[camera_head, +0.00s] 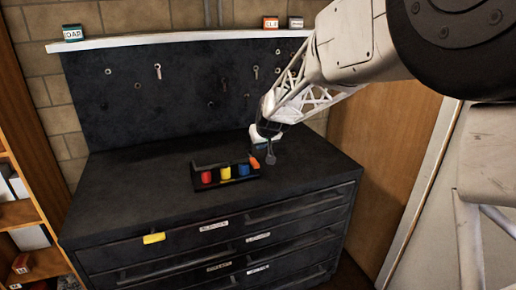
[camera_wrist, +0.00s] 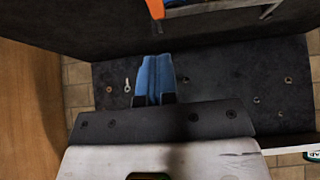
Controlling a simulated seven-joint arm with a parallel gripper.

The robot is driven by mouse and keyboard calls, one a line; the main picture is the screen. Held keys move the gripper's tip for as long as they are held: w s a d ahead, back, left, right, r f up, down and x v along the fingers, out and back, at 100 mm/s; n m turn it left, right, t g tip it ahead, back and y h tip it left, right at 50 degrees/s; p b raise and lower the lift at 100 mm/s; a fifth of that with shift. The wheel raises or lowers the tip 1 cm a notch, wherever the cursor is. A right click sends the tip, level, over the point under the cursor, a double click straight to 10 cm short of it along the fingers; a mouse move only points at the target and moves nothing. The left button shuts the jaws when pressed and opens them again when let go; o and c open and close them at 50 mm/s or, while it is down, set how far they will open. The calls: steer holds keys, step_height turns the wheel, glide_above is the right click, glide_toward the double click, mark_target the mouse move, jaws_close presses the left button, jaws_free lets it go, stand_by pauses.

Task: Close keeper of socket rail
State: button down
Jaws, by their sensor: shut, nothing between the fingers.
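The socket rail (camera_head: 226,181) is a small dark holder on the cabinet top. A red, a yellow and a blue socket stand in it in a row. A dark bar (camera_head: 209,165) shows above its back left side, and an orange piece (camera_head: 254,163) sticks up at its right end. I cannot tell for certain which part is the keeper. My gripper (camera_head: 270,158) is just right of the orange piece, with its fingers shut and empty; whether they touch it is unclear. In the wrist view the blue fingers (camera_wrist: 155,79) are together, and an orange part (camera_wrist: 156,9) shows at the top edge.
The black drawer cabinet (camera_head: 130,200) has labelled drawers and a yellow tag (camera_head: 154,238) on its front. A dark pegboard (camera_head: 185,90) with small tools stands behind. Shelves (camera_head: 30,215) are at the left. The cabinet top left of the rail is clear.

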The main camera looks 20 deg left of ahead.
steer(key=shift+v, duration=1.7)
steer(key=shift+s+d+f, duration=0.15)
steer(key=s+d+r+m+h, duration=0.15)
steer(key=s+d, duration=0.35)
steer(key=d, duration=0.6)
steer(key=s+d+r+m, duration=0.15)
steer(key=s+d, duration=0.35)
steer(key=d, duration=0.6)
steer(key=s+d+r+m+h, duration=0.1)
steer(key=s+d+r, duration=0.3)
steer(key=d, duration=0.6)
steer(key=s+d+f+m+g+h, duration=0.1)
steer(key=s+d+f+m, duration=0.1)
steer(key=s+d, duration=0.7)
steer(key=s+d+f+m+g+h, duration=0.1)
steer(key=s+d+f+m, duration=0.2)
steer(key=s+d, duration=0.7)
steer(key=s+f, duration=0.1)
steer(key=s, duration=0.6)
steer(key=shift+s+f+h, duration=0.3)
steer(key=shift+s+h, duration=0.05)
